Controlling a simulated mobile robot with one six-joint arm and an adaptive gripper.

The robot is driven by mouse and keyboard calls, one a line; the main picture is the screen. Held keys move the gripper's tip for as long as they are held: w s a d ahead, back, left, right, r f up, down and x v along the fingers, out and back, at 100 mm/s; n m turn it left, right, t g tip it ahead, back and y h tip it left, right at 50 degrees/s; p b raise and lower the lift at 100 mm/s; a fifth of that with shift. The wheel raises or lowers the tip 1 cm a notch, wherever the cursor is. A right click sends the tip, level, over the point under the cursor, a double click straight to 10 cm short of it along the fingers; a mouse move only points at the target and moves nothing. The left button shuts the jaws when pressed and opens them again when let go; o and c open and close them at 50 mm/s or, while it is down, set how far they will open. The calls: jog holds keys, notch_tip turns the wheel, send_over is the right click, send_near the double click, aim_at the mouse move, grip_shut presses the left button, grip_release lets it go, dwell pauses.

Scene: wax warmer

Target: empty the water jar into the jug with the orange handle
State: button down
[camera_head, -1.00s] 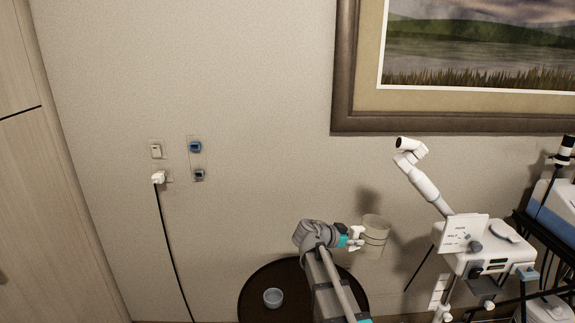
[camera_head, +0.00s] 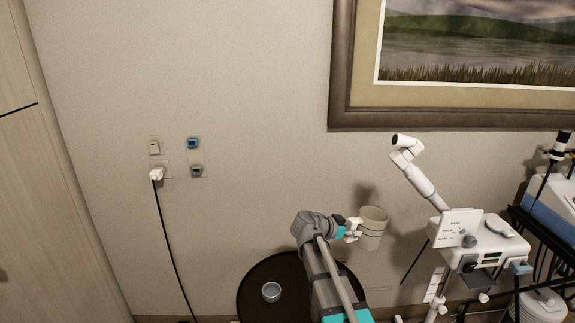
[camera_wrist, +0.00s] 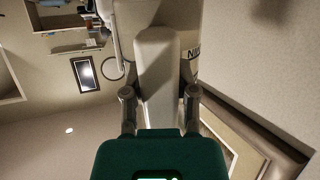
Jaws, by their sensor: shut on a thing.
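My gripper (camera_head: 353,229) is shut on a pale, cup-like vessel (camera_head: 371,229), which I take to be the water jar. It holds the jar from the left, up in the air in front of the wall, roughly upright. Its contents cannot be made out. No jug with an orange handle can be made out in either view.
A dark round table (camera_head: 252,283) stands below my arm, with a small glass bowl (camera_head: 271,292) on it. A white device with a jointed arm (camera_head: 478,241) stands on the right, near a dark cart (camera_head: 535,228). A cable hangs from a wall plug (camera_head: 157,174) on the left.

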jog(key=shift+r+p, duration=0.7)
jog(key=shift+r, duration=0.35)
jog(key=shift+f, duration=0.1)
